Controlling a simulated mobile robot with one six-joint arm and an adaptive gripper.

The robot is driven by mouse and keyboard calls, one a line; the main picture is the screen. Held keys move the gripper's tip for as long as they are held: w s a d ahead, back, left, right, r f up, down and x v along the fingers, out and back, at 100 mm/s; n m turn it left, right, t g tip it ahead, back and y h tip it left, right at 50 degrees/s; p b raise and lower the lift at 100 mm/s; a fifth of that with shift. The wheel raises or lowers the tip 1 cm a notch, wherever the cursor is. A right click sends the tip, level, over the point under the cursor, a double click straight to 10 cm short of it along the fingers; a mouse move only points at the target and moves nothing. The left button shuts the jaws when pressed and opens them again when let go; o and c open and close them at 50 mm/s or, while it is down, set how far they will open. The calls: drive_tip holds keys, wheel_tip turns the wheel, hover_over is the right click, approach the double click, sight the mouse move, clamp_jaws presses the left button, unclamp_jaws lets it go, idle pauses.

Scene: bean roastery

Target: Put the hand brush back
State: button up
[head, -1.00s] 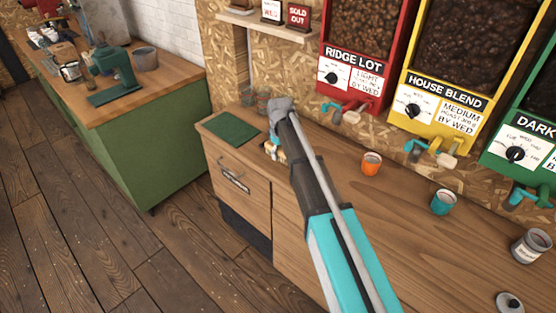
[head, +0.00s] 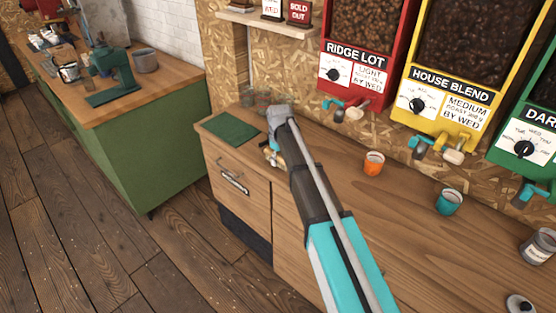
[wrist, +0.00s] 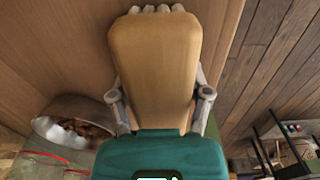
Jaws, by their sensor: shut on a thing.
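The hand brush (wrist: 155,65), seen as a tan wooden block, fills the middle of the wrist view. My gripper (wrist: 157,95) is shut on it, with grey fingers along both sides. Pale grey shapes show at its far end; I cannot tell whether they are bristles or fingertips. In the head view my gripper (head: 272,152) is mostly hidden behind my arm, low by the counter's front left part. A small tan patch shows there. I cannot tell whether the brush touches the counter.
A dark green mat (head: 232,128) lies on the wooden counter's left end. An orange cup (head: 373,163) and a teal cup (head: 448,202) stand to the right, below the bean dispensers. A metal container with beans (wrist: 75,125) shows in the wrist view. Floor separates the green cabinet (head: 160,150).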

drive_tip(key=shift+f, duration=0.2)
drive_tip(key=o, duration=1)
drive_tip(key=shift+r, duration=0.2)
wheel_tip(320, 180, up, 12)
drive_tip(key=p, duration=1.2)
idle(0.5)
drive_tip(key=s+d+m, duration=0.3)
drive_tip(key=s+d, duration=0.4)
drive_tip(key=s, duration=0.1)
drive_tip(key=s+d+m, duration=0.4)
drive_tip(key=s+d, duration=0.4)
drive_tip(key=s, duration=0.1)
drive_tip(key=s+d+m, duration=0.3)
drive_tip(key=s+d, duration=0.4)
drive_tip(key=s, duration=0.2)
drive_tip(key=shift+d, duration=0.35)
